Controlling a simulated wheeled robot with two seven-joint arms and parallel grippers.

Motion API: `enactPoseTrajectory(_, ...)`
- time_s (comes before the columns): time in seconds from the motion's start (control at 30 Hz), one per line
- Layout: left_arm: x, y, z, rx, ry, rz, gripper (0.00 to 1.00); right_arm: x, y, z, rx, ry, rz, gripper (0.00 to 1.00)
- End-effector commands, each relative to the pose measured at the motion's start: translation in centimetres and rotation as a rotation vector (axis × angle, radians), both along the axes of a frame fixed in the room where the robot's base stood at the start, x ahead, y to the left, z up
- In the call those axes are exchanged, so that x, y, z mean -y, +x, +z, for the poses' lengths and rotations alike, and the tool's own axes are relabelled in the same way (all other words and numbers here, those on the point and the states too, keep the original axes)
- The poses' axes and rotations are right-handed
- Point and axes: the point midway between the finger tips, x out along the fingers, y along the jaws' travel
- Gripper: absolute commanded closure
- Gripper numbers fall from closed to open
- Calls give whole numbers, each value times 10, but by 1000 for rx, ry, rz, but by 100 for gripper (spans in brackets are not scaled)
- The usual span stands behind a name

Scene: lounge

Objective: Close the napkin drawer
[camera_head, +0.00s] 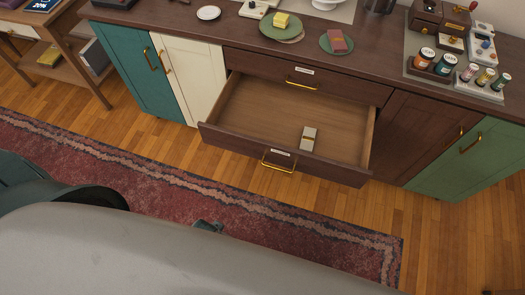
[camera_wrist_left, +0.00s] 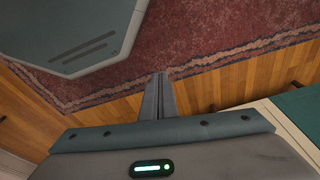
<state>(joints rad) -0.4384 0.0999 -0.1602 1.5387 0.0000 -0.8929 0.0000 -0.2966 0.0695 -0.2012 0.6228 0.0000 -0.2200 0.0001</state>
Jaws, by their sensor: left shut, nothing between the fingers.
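The napkin drawer (camera_head: 335,170) is the lower wooden drawer of the sideboard in the head view. It is pulled well out, with a brass handle and a small label on its front. A pale bundle with a brown band (camera_head: 308,139) lies inside, near the front panel. My left gripper (camera_wrist_left: 160,80) is shut and empty in the left wrist view, with the rug and floor beyond it. In the head view my grey arm fills the bottom, and a small dark part shows above its edge, clear of the drawer front. My right gripper is not in view.
The upper drawer (camera_head: 310,75) is shut. Plates, a condiment rack and boxes stand on the sideboard top (camera_head: 220,32). A red rug (camera_head: 150,165) covers the floor before it. A side table (camera_head: 75,45) stands at left. Floor before the drawer is clear.

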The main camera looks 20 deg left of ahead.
Motion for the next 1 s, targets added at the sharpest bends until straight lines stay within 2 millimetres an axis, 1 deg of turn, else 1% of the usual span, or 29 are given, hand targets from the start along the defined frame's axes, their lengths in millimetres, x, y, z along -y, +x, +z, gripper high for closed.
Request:
enactPoseTrajectory(0.03, 1, 9, 21, 14, -2, 1, 100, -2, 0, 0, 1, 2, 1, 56)
enactPoseTrajectory(0.07, 2, 13, 32, 19, -2, 2, 100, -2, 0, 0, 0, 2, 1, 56)
enactPoseTrajectory(0.1, 2, 19, 48, 27, -3, 2, 100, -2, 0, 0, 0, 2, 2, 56)
enactPoseTrajectory(0.3, 6, 42, 126, 71, -6, -17, 100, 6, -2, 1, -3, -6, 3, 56)
enactPoseTrajectory(0.37, 7, 49, 148, 89, -8, -33, 100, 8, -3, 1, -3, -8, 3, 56)
enactPoseTrajectory(0.4, 9, 54, 162, 103, -10, -46, 100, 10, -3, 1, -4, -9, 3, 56)
enactPoseTrajectory(0.53, 17, 72, 206, 161, -14, -119, 100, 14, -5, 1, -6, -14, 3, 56)
enactPoseTrajectory(0.63, 29, 93, 243, 229, -19, -227, 100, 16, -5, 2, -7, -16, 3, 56)
enactPoseTrajectory(0.7, 39, 106, 261, 274, -21, -310, 100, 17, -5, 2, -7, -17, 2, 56)
enactPoseTrajectory(0.8, 52, 123, 280, 332, -20, -434, 100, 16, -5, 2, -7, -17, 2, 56)
enactPoseTrajectory(0.9, 65, 139, 294, 388, -13, -566, 100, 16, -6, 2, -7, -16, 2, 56)
enactPoseTrajectory(1.0, 76, 154, 303, 439, 2, -713, 100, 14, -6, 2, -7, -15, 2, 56)
